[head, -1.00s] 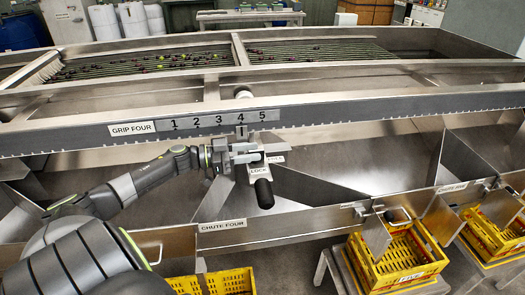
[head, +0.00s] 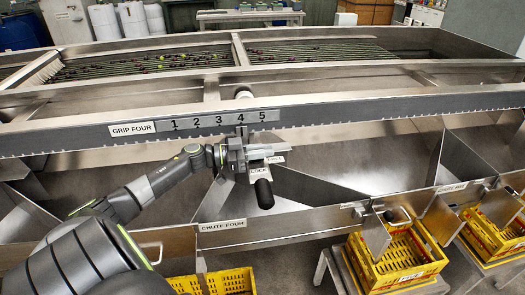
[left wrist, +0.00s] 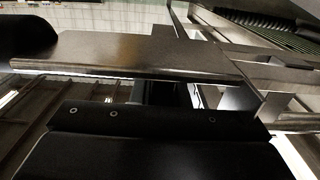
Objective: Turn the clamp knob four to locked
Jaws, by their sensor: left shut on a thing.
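The clamp for grip four sits on the rail below the "4" of the number scale (head: 219,120). A lock label (head: 258,171) and a partly covered second label sit beside it. A black handle (head: 264,194) hangs at its lower end. My left gripper (head: 263,154) reaches in from the left and is shut on the clamp knob, just above the lock label. Its fingers hide most of the knob, so I cannot tell the knob's exact angle. The left wrist view shows dark gripper parts and metal close up, with the knob not clear. My right gripper is not in view.
The "GRIP FOUR" plate (head: 132,129) is left of the scale. The steel rail (head: 350,111) runs across above sloped chutes. The chute four panel (head: 285,228) lies below. Yellow crates (head: 397,262) stand under the chutes. Roller lanes with small fruit lie behind.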

